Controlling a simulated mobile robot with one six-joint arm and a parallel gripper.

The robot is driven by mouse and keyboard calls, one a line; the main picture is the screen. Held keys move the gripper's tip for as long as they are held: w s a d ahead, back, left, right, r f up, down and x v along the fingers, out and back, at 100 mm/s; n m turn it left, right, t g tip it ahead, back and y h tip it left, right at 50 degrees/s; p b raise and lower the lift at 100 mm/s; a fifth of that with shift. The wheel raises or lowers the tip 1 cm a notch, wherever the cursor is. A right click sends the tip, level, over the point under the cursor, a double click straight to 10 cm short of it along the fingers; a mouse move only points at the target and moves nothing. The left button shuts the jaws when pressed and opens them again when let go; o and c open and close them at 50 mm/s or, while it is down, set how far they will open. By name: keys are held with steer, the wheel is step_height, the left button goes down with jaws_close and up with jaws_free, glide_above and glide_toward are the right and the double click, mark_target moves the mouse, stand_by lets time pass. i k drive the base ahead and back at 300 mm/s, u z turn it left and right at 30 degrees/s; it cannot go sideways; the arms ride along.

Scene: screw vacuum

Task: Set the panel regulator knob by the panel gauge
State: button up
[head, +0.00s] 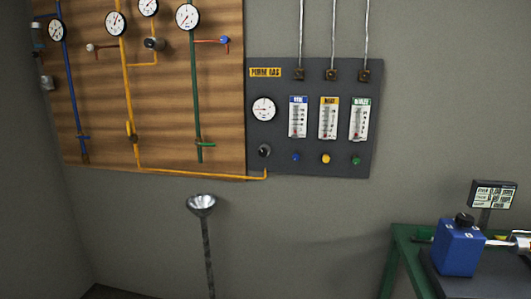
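The panel gauge (263,109) is a round white dial on the left of a dark grey panel (313,80). The panel regulator knob (264,151) is a small dark round knob below the gauge. Its setting is too small to read, and so is the exact needle reading. My gripper is not in this view.
Right of the gauge, the panel has flowmeters (298,117) with coloured knobs (326,159) below. A wooden board (80,110) carries pipes, valves and gauges at left. A green-framed bench (408,232) holds a blue device (459,248) at lower right.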

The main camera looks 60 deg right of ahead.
mark_target(263, 152)
steer(key=i, duration=0.9)
steer(key=u, duration=0.05)
